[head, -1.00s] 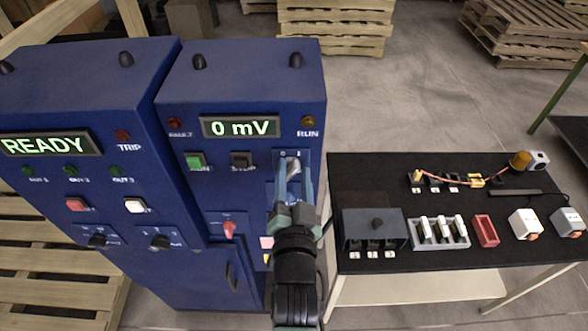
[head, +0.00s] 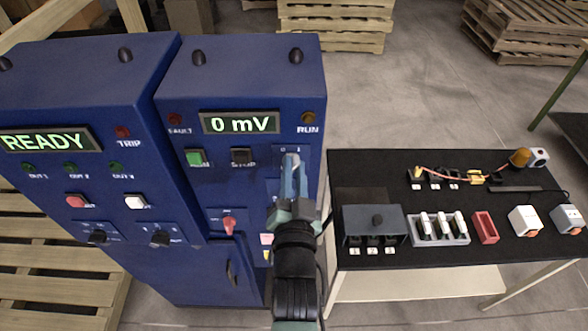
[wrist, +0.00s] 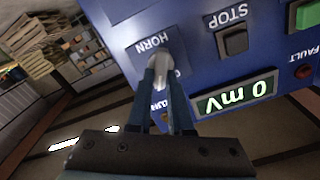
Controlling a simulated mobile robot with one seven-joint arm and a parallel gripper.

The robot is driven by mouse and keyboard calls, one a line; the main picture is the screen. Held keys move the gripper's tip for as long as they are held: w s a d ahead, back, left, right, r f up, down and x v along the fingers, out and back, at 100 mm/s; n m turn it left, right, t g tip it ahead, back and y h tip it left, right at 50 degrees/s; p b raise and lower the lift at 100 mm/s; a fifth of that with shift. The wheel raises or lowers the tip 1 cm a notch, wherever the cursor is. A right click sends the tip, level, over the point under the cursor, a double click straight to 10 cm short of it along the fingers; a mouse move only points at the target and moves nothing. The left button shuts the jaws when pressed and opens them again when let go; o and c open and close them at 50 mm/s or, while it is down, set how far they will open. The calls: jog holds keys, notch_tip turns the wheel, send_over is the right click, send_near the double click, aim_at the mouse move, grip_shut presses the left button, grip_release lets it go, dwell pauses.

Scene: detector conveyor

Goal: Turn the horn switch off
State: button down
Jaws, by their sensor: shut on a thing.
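The horn switch is a pale grey lever on the blue panel of the right cabinet, with the word HORN beside it in the wrist view. Its lever (wrist: 166,62) shows between my fingertips there, and its tip also shows in the head view (head: 291,157). My gripper (head: 294,170) reaches up the panel front from below and is shut on the lever. In the wrist view my gripper (wrist: 166,78) has a finger on each side of it. The fingers hide much of the switch plate and its 0 and 1 marks, so I cannot tell its setting.
The green button (head: 197,158), black STOP button (head: 243,156) and 0 mV display (head: 240,123) are left of my gripper. A red knob (head: 229,224) sits lower left. A black-topped table (head: 365,165) with small parts stands close on the right.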

jog(key=n+b, duration=0.1)
jog(key=n, duration=0.2)
jog(key=n+b, duration=0.1)
jog(key=n, duration=0.3)
jog(key=a+n+b, duration=0.1)
jog(key=n, duration=0.3)
jog(key=shift+b, duration=0.3)
jog(key=shift+n, duration=0.5)
jog(key=c, duration=0.8)
grip_release()
